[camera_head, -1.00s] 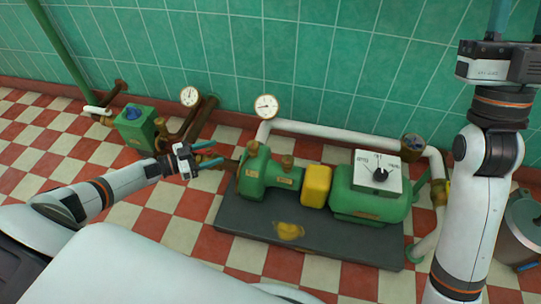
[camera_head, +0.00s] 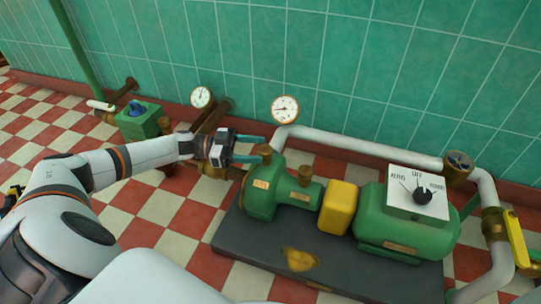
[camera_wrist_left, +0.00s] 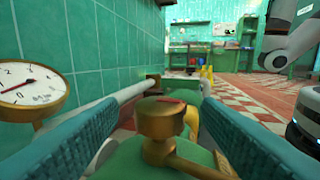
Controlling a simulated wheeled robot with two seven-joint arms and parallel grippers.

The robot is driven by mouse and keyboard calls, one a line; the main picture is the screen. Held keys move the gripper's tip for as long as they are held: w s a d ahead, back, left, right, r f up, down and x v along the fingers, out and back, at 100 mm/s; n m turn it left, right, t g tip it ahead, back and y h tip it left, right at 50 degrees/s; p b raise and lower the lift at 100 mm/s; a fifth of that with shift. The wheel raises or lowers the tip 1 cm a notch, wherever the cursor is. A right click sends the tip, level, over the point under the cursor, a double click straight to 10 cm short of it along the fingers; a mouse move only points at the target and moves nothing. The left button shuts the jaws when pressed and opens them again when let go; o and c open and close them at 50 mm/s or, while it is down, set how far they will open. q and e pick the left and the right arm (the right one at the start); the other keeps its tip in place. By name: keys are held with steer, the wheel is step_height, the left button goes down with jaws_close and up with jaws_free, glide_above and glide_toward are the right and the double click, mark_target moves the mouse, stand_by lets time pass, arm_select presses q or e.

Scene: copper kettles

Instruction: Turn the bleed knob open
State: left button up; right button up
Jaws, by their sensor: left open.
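The bleed knob seems to be the brass knob (camera_head: 265,151) on top of the green pump (camera_head: 264,187), at its left end. It also shows in the left wrist view as a round brass cap (camera_wrist_left: 163,118) with a red mark on top and a brass stem below. My left gripper (camera_head: 257,148) is open, its teal fingers pointing right at the knob. In the left wrist view the knob stands between the two fingers, with gaps on both sides. I cannot tell how far the fingertips reach past it. My right gripper is out of view.
A pressure gauge (camera_head: 285,109) stands just behind the knob. A second brass fitting (camera_head: 305,174), a yellow guard (camera_head: 338,208) and a motor with a switch box (camera_head: 417,192) lie to the right. A white pipe (camera_head: 365,147) runs behind. A yellow lever (camera_head: 516,238) is at far right.

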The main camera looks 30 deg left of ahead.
mark_target(270, 149)
arm_select(q)
steer(key=b+x, duration=0.1)
steer(key=x, duration=0.3)
steer(key=shift+f+b, duration=0.1)
steer(key=shift+b, duration=0.25)
steer(key=shift+w+d, duration=0.2)
steer(key=shift+d, duration=0.1)
